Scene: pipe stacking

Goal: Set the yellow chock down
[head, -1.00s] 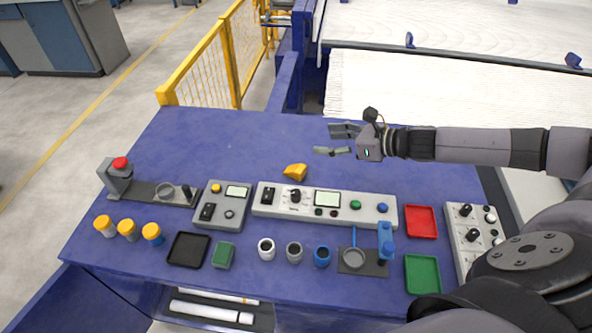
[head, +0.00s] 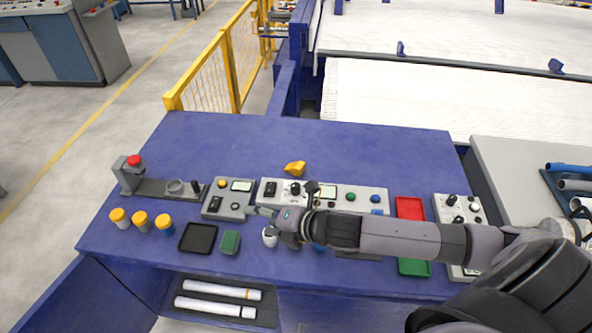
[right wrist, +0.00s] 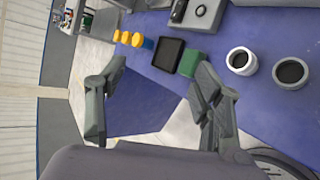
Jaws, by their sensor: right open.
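The yellow chock (head: 295,168) rests on the blue table (head: 330,144), just behind the long grey control panel. Nothing holds it. My right gripper (head: 262,213) is apart from it, nearer the front, over the gap between the control boxes and the white cup (head: 270,237). In the right wrist view its two fingers (right wrist: 158,90) are spread with nothing between them. The chock does not show in that view. My left gripper is not in view.
The long panel (head: 268,191) and a smaller control box (head: 229,198) stand in mid-table. Orange-capped jars (head: 141,221), a black tray (head: 198,238) and a green block (head: 229,242) lie front left. My right arm hides several front items. The table behind the chock is clear.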

